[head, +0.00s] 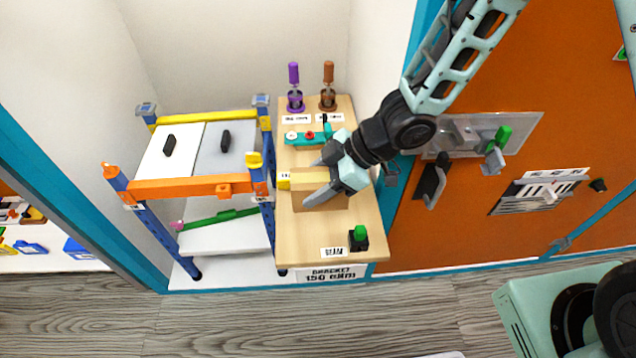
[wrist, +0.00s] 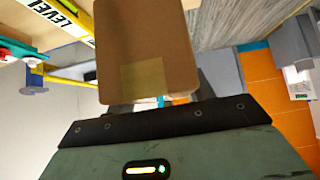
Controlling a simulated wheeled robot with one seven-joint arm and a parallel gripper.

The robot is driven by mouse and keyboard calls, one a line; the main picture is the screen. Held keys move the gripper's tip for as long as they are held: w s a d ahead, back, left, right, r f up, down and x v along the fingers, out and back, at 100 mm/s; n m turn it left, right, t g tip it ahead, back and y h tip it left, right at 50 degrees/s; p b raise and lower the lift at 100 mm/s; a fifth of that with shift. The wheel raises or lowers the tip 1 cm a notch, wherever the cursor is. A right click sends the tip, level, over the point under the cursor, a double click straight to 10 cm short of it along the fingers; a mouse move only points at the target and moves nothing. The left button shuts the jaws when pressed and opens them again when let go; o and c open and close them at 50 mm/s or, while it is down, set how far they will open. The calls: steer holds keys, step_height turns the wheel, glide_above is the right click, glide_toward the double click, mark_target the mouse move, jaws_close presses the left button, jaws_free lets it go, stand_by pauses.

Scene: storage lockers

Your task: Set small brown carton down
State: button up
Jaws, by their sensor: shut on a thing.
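The small brown carton (head: 318,196) is in my gripper (head: 314,180), over the middle of the light wooden shelf top (head: 300,241) in the head view. The two fingers lie along opposite sides of the carton. In the wrist view the carton (wrist: 147,45) fills the upper middle, with a paler tape patch on its face. My gripper's dark edge (wrist: 150,123) is just below it. I cannot tell whether the carton's underside touches the wood.
A purple-handled tool (head: 294,86) and a brown-handled tool (head: 328,86) stand at the back. A teal level-like piece (head: 305,137) lies behind the carton. A green-topped black block (head: 359,238) is in front. A blue and orange rack (head: 190,187) stands left, an orange door (head: 470,215) right.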

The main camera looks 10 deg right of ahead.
step_height(320, 180, down, 9)
steer(key=shift+f+b, duration=0.2)
steer(key=shift+b, duration=1.05)
steer(key=o, duration=1.1)
steer(key=shift+f, duration=0.1)
steer(key=shift+o, duration=0.2)
